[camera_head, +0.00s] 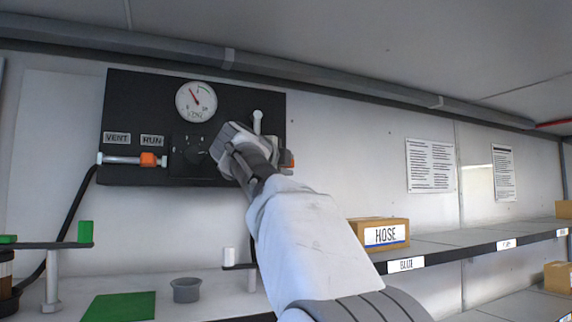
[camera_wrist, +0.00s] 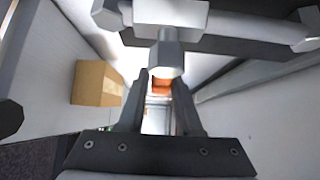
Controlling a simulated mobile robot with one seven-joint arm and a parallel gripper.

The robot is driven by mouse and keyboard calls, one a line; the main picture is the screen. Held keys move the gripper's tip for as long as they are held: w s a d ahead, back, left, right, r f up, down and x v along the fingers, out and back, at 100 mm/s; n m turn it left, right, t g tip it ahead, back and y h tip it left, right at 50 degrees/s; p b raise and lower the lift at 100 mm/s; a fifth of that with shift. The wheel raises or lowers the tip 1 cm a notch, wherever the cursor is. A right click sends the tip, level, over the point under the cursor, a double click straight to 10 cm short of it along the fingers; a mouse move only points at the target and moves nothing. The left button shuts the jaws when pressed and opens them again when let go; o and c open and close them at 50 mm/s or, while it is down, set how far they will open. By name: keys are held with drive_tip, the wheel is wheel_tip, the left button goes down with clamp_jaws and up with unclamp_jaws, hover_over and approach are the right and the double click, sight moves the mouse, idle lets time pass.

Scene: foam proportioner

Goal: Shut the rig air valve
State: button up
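No part carries a readable "rig air" label, so I cannot tell for certain which one is the valve. On the black panel (camera_head: 240,98), a white-tipped lever (camera_head: 257,121) stands up just behind my gripper (camera_head: 232,148). My gripper is in front of the panel's right half and hides the fittings there. In the wrist view my gripper (camera_wrist: 163,88) has its fingers apart. A grey stub (camera_wrist: 166,55) under a white crosspiece is at the fingertips, and an orange piece (camera_wrist: 160,87) shows between the fingers. Contact cannot be told.
A gauge (camera_head: 196,101) is above the panel's middle. An orange slider (camera_head: 149,159) sits on a rod under the VENT and RUN labels. Below are a grey cup (camera_head: 186,290) and green mat (camera_head: 119,306). A HOSE box (camera_head: 381,234) stands on the right shelf.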

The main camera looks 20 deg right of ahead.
drive_tip(key=o, duration=0.3)
drive_tip(key=b+v, duration=0.3)
drive_tip(key=v, duration=1.4)
drive_tip(key=shift+s+a+b, duration=0.15)
drive_tip(key=shift+b, duration=0.2)
drive_tip(key=shift+f, duration=0.1)
